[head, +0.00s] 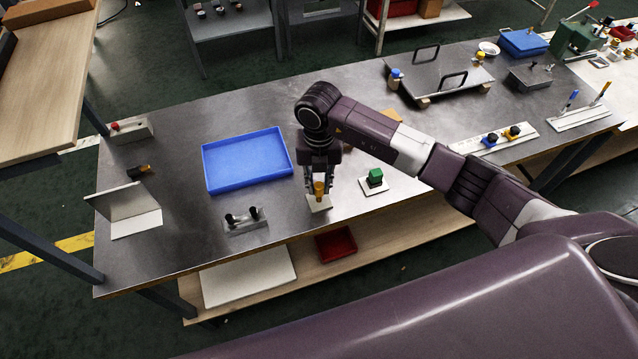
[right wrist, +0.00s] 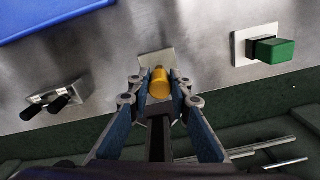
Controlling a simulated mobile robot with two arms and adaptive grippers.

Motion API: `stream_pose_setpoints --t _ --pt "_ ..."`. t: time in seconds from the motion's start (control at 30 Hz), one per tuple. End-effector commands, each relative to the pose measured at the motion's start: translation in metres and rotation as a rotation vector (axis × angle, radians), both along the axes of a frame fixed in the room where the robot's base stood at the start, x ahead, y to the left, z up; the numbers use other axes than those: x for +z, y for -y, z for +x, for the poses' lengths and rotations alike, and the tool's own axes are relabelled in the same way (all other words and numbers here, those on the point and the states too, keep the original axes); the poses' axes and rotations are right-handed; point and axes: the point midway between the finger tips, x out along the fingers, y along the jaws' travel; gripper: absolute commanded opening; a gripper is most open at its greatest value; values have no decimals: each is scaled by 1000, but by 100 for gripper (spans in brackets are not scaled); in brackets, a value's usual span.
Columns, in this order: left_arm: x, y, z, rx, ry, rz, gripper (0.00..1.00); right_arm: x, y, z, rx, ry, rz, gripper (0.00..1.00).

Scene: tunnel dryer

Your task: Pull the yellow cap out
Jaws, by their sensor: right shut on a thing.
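The yellow cap (head: 319,188) is a small orange-yellow cylinder above a pale plate (head: 319,204) near the front edge of the metal table. My right gripper (head: 319,186) points down at it and is shut on it. In the right wrist view the yellow cap (right wrist: 160,84) sits between the two fingertips of the right gripper (right wrist: 161,90), with the pale plate (right wrist: 157,60) behind it. The fingers hide the cap's lower part, so I cannot tell whether it is seated in the plate or clear of it. My left gripper is not in view.
A green block on a white plate (head: 374,185) stands just right of the gripper. A blue tray (head: 247,160) lies to the left, and a bracket with two black knobs (head: 245,221) at the front left. A red bin (head: 336,245) is on the shelf below.

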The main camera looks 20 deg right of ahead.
Motion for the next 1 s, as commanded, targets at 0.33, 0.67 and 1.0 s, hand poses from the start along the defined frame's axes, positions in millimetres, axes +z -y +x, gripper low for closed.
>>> stream_pose_setpoints --t 0.33,0.67,1.0 --pt "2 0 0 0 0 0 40 2 0 0 0 0 0 0" --pt "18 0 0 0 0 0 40 27 0 1 -1 1 0 0" --pt "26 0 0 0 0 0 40 39 0 0 0 -1 -1 0"
